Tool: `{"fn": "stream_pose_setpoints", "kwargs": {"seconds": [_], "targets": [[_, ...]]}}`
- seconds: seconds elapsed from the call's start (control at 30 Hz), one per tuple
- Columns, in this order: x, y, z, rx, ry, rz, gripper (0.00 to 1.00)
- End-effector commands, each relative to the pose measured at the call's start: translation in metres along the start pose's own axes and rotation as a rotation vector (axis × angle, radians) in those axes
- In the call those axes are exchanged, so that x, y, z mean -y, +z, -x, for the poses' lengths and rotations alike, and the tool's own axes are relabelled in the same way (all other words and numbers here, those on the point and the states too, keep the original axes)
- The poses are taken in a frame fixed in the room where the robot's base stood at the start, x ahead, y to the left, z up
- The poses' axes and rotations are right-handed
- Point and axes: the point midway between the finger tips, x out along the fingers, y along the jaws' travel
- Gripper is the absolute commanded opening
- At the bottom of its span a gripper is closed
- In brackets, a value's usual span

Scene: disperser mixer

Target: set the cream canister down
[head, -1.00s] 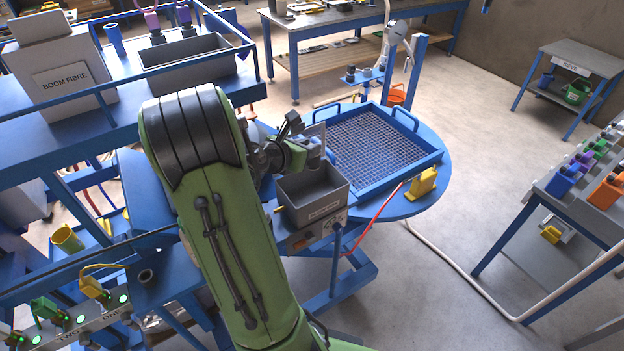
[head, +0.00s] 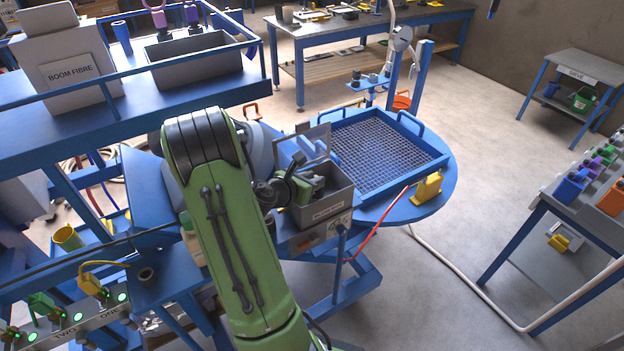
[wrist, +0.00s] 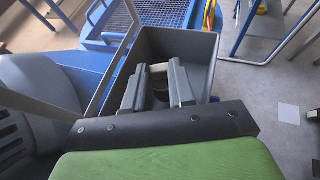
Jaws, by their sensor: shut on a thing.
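My gripper (head: 312,184) reaches down into the open grey bin (head: 328,210) beside the round blue table. In the wrist view, its two grey fingers (wrist: 159,80) are inside the walls of the bin (wrist: 197,47). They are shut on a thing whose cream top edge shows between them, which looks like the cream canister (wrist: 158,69). The fingers hide most of it, and a dark area shows below the cream edge. I cannot tell whether it touches the bin floor.
A raised panel (head: 297,146) stands at the bin's back left. A blue-framed mesh tray (head: 375,150) lies just behind. A yellow block (head: 428,187) sits on the round table's right. A pale container (head: 190,240) stands left of my arm, partly hidden.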

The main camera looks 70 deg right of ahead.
Motion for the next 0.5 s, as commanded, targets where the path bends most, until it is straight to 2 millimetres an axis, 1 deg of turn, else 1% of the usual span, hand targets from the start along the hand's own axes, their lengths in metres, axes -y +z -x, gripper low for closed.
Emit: {"fn": "stream_pose_setpoints", "kwargs": {"seconds": [0.13,0.23,0.27,0.4,0.5], "targets": [[-0.0002,-0.0052,-0.0023,0.0,0.001,0.001,0.0],[0.0,-0.0049,-0.0024,0.0,0.0,0.0,0.0],[0.0,-0.0049,-0.0023,0.0,0.0,0.0,0.29],[0.0,-0.0046,-0.0022,0.0,0.0,0.0,0.5],[0.0001,-0.0045,-0.0022,0.0,0.0,0.0,0.5]]}}
